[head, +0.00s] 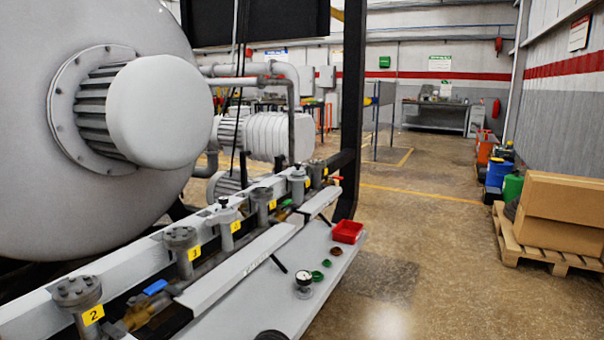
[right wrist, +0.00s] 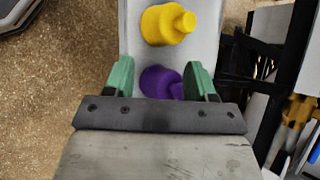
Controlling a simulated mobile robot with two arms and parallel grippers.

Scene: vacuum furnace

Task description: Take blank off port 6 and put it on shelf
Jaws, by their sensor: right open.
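In the head view a row of grey ports with yellow number tags runs along the manifold. Tags 2 (head: 93,314) and 3 (head: 193,253) are readable; the farther tags are too small, so port 6 and its blank cannot be made out for certain. The pale shelf (head: 318,264) runs along the manifold's right side. In the right wrist view my right gripper (right wrist: 162,72) is open, its green fingertips either side of a purple stepped piece (right wrist: 160,83). I cannot tell whether they touch it. A yellow stepped piece (right wrist: 166,24) sits just beyond, on a pale surface. My left gripper is not in view.
The shelf holds a red tray (head: 347,231), a dial gauge (head: 304,284) and small green caps (head: 317,275). A large furnace vessel (head: 60,190) stands left. A pallet (head: 535,255) with boxes stands right. The floor between is clear.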

